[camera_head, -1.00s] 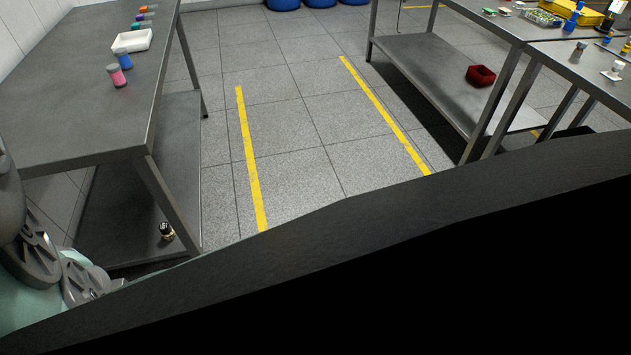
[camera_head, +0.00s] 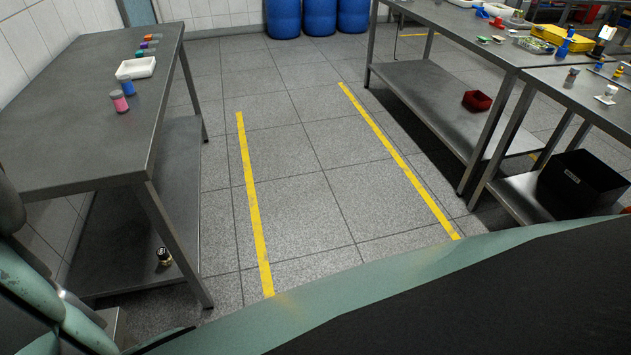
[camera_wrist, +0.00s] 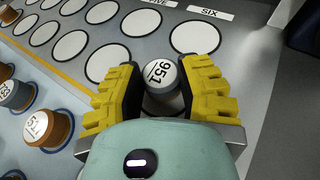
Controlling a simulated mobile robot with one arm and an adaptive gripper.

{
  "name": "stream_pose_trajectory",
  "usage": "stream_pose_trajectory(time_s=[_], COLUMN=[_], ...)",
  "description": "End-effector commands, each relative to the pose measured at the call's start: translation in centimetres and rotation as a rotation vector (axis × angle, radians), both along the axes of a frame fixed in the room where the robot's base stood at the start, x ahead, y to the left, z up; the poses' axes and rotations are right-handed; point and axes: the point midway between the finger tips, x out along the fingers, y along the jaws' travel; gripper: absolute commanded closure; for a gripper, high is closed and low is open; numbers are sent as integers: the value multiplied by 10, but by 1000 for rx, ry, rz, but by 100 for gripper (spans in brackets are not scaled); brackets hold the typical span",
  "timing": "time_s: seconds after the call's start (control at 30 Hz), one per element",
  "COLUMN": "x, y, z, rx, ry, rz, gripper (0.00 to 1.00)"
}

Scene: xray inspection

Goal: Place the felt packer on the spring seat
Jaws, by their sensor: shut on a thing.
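In the wrist view my gripper (camera_wrist: 161,95) has its two yellow ribbed fingers closed around a small round piece with a white top (camera_wrist: 160,75) marked in black, seemingly "951". The piece is seen from above, so its sides are mostly hidden. It is over or on a grey board (camera_wrist: 135,20) with rows of white circles; I cannot tell if it touches the board. I cannot tell by looks whether this piece is the felt packer, and I cannot pick out the spring seat in either view. My gripper does not show in the head view.
Similar pieces, one brown with a white top (camera_wrist: 47,128), stand at the wrist view's left. In the head view, a left bench (camera_head: 75,110) carries a white tray (camera_head: 136,68) and small cylinders. Right benches hold a yellow case (camera_head: 555,31). The floor between (camera_head: 300,160) is clear.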

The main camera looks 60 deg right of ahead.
Motion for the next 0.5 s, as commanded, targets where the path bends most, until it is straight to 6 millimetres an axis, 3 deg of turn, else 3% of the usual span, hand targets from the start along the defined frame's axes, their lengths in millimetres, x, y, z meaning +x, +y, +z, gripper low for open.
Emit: stream_pose_trajectory(time_s=[0.37, 0.4, 0.5], x=[0, 0, 0], y=[0, 0, 0], z=[-3, -4, -4], rx=[2, 2, 2], ry=[1, 0, -1], rz=[1, 0, -1], gripper=[80, 59, 48])
